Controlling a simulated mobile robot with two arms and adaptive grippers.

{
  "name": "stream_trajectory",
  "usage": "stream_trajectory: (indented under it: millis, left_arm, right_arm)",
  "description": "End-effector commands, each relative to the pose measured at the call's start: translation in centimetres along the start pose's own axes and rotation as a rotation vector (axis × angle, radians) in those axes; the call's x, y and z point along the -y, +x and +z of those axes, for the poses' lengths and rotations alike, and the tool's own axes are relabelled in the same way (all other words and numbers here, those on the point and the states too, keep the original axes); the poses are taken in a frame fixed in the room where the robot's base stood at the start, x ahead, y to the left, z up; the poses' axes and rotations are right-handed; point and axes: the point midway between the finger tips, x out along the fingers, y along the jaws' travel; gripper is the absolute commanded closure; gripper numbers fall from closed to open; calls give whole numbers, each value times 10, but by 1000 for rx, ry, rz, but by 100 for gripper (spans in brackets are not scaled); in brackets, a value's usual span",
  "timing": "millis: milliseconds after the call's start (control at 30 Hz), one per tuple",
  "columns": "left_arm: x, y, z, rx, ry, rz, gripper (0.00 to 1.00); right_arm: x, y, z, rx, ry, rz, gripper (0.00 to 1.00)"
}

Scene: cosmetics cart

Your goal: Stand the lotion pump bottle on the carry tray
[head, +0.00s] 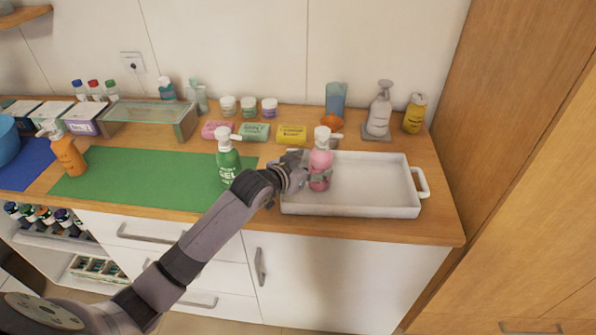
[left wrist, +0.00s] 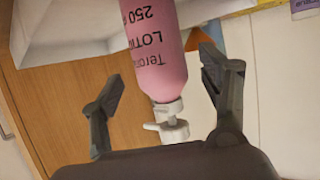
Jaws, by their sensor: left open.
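The pink lotion pump bottle (head: 320,162) with a white pump head stands upright at the left end of the white carry tray (head: 350,209), and its base appears to rest on the tray floor. In the left wrist view the bottle (left wrist: 157,55) shows part of its "LOTION 250" label and its white pump. My left gripper (head: 313,173) is open at the bottle, with one finger on each side of it. In the left wrist view gaps show between the bottle and both fingers. My right gripper is not in view.
A green gel pump bottle (head: 228,158) stands left of the tray on the green mat (head: 140,182). An orange pump bottle (head: 67,152) is farther left. The tray's right part is empty.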

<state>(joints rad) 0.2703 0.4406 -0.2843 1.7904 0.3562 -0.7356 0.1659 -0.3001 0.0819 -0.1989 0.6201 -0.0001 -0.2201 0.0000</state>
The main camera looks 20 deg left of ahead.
Motion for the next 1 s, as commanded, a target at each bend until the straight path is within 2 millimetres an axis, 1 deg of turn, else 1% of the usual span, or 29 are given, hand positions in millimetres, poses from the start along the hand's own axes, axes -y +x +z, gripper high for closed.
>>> stream_trajectory:
  millis: [33, 200, 300, 400, 600, 1000]
  left_arm:
    - [0, -11, 1, -1, 3, 1, 31]
    - [-1, -42, 1, 0, 2, 1, 31]
    - [0, -56, 1, 0, 2, 0, 31]
    - [0, -65, 1, 0, 1, 0, 31]
    - [0, -72, 0, 1, 1, 0, 31]
    - [0, -72, 0, 0, 1, 0, 31]
  right_arm:
    - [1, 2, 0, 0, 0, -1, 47]
    - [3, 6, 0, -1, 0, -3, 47]
    - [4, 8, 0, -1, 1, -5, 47]
    - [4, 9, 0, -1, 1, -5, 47]
    - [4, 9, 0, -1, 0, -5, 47]
    - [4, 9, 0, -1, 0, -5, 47]
